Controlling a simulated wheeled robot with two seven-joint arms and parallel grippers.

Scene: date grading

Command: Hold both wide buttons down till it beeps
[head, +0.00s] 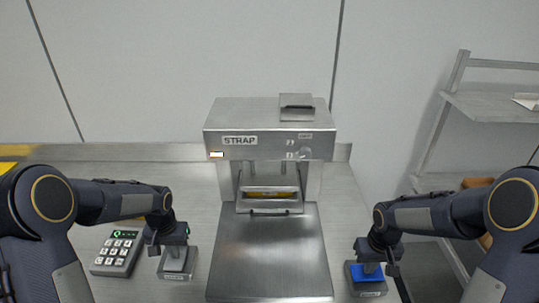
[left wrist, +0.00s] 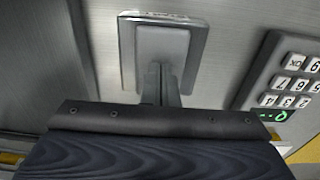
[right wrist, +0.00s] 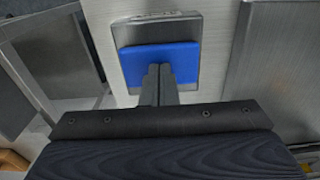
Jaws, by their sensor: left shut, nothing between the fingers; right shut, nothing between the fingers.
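A wide grey button (left wrist: 163,50) sits on a small metal box to the left of the strapping machine; it also shows in the head view (head: 177,262). A wide blue button (right wrist: 183,57) sits on a like box at the right; it also shows in the head view (head: 358,272). My left gripper (left wrist: 160,72) is shut and empty, its tips over the grey button. My right gripper (right wrist: 159,72) is shut and empty, its tips over the blue button. I cannot tell whether either pair of tips touches or presses its button.
The strapping machine (head: 225,146), labelled STRAP, stands at the back middle with an amber lamp lit. Its metal plate (head: 268,260) runs forward between the buttons. A keypad (head: 117,250) with a green display lies left of the grey button. A shelf (head: 490,105) stands at the right.

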